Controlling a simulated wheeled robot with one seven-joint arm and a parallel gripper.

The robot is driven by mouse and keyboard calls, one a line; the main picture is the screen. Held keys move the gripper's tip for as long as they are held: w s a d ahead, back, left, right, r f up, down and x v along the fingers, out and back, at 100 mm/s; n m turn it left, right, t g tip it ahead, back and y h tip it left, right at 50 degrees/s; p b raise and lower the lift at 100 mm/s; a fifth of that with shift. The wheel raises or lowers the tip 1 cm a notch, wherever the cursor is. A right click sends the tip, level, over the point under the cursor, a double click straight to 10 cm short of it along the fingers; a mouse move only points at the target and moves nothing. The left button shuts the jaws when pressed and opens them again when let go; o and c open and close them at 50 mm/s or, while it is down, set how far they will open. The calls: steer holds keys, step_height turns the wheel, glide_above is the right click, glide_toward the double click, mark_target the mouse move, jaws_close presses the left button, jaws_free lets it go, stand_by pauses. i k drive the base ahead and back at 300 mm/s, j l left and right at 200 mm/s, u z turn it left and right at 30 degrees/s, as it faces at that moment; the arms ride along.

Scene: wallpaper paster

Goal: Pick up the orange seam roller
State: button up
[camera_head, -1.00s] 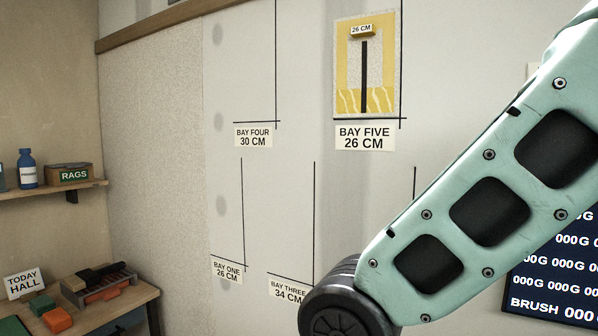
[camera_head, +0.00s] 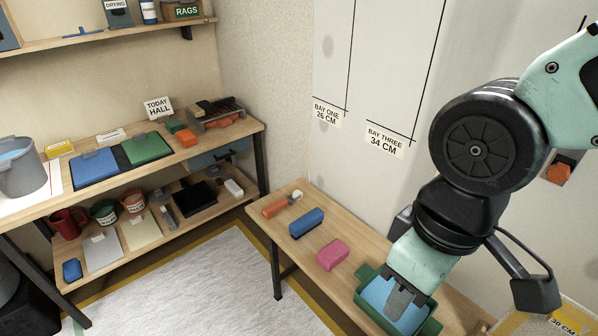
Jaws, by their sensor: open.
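The orange seam roller (camera_head: 276,208), an orange-handled tool with a small pale head, lies at the far left end of the low wooden bench. My gripper (camera_head: 402,300) points down over the green tray with blue contents at the bench's right part. It is to the right of the roller and nearer the camera, well apart from it. Its fingertips show small and dark against the blue, and I see nothing held. Whether they touch the tray's contents is unclear.
A blue block (camera_head: 306,223) and a pink sponge-like block (camera_head: 332,255) lie on the bench between roller and green tray (camera_head: 366,272). The wall stands right behind the bench. A cluttered workbench (camera_head: 215,145) is at left. Pale floor (camera_head: 215,285) lies clear in front.

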mark_target(271, 209)
steer(key=i+j+z, duration=0.1)
steer(key=i+j, duration=1.05)
steer(key=i+j+z, duration=0.15)
steer(key=i+j, duration=0.4)
steer(key=j, duration=0.2)
